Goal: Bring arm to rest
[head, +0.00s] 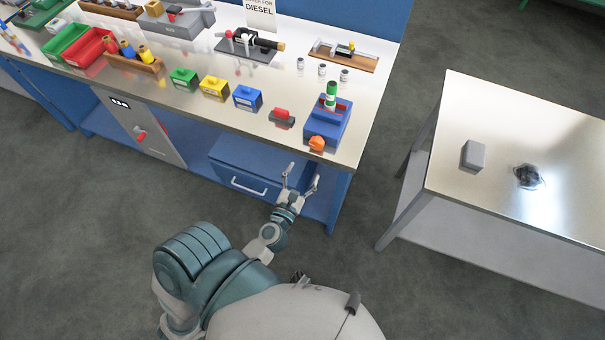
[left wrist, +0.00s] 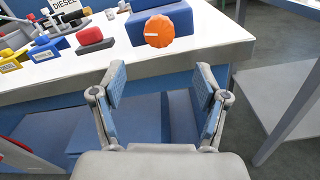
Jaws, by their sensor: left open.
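My left gripper (head: 299,181) is open and empty, off the front edge of the steel-topped workbench (head: 225,115), near its right end. In the left wrist view its two padded fingers (left wrist: 160,95) stand apart with nothing between them. Beyond them on the bench is a blue dispenser (head: 329,125) with an orange knob (head: 317,143) on its front and a green-and-white cylinder (head: 331,95) on top. The knob also shows in the left wrist view (left wrist: 160,31), apart from the fingers. My right gripper is not in view.
A red block on a dark base (head: 281,116) and blue (head: 248,97), yellow (head: 214,87) and green (head: 183,77) boxes line the bench. A blue drawer (head: 243,178) is below. A side table (head: 500,205) at right holds a grey block (head: 473,155). Open floor lies between.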

